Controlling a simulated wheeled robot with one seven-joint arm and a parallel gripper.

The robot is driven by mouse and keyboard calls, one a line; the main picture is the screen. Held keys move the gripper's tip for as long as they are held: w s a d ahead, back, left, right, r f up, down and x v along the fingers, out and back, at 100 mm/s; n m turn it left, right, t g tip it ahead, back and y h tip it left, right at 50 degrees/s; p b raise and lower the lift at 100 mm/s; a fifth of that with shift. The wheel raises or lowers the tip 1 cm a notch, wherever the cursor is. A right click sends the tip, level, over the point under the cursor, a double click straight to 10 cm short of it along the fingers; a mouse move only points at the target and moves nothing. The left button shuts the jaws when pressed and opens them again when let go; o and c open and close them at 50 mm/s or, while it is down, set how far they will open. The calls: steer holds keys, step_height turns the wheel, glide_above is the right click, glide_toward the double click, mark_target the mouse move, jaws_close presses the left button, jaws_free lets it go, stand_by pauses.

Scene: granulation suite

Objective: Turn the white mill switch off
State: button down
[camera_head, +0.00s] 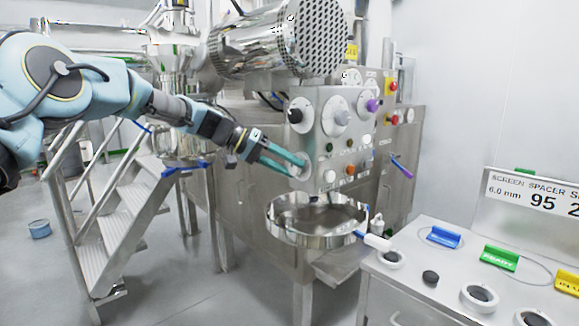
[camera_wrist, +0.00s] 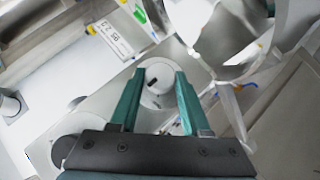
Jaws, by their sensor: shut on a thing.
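The white mill switch (camera_wrist: 158,84) is a round pale knob with a short dark mark, seen between my two green fingers in the wrist view. In the head view the switch (camera_head: 301,172) is at the lower left of the steel control panel (camera_head: 325,150), partly hidden by my fingertips. My gripper (camera_head: 303,166) reaches in from the left and is shut on the switch. In the wrist view my gripper (camera_wrist: 160,76) has one finger on each side of it. I cannot tell which setting the mark points to.
A black knob (camera_head: 295,115), a grey-white knob (camera_head: 342,117) and a purple knob (camera_head: 373,105) sit above on the panel. Small buttons lie close to the right. A steel basin (camera_head: 283,230) is just below. A bench (camera_head: 420,300) stands at the lower right.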

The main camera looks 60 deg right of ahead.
steer(key=g, duration=0.1)
steer(key=n+g, duration=0.1)
steer(key=n+g+b, duration=0.1)
steer(key=shift+w+d+f, duration=0.1)
steer(key=shift+w+f, duration=0.15)
steer(key=shift+f, duration=0.05)
steer(key=n+g+h+b, duration=0.1)
steer(key=n+g+b, duration=0.1)
steer(key=n+g, duration=0.1)
steer(key=shift+f, duration=0.15)
steer(key=shift+g, duration=0.3)
steer(key=shift+c, duration=1.8)
jaws_free()
steer(key=b+v, duration=0.3)
steer(key=v, duration=0.7)
steer(key=shift+w+a, duration=0.25)
steer(key=shift+w, duration=0.05)
